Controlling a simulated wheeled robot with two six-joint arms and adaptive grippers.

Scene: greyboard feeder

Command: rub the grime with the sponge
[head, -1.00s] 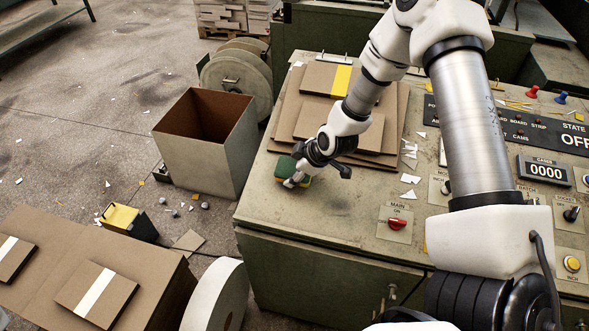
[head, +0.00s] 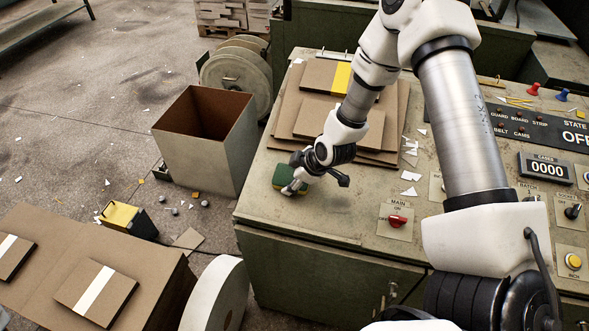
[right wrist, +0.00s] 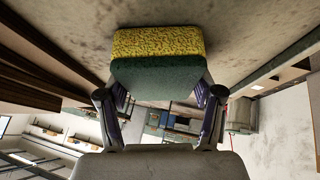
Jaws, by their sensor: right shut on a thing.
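My right gripper (head: 296,184) is shut on the sponge (head: 284,178), near the front left corner of the green machine top (head: 350,230). The sponge is green on one side and yellow on the other. In the right wrist view the sponge (right wrist: 156,75) sits between the two fingers, with its yellow layer against the mottled surface. In the head view it is low at the top, and its contact is partly hidden by the gripper. A faint dark smudge, the grime (head: 338,198), shows on the top just right of the gripper. My left gripper is not in view.
Stacked cardboard sheets (head: 290,122) lie behind the gripper. A red MAIN switch (head: 397,220) and the control panel (head: 545,135) are to the right. Paper scraps (head: 410,176) lie between. An open box (head: 205,150) stands on the floor to the left.

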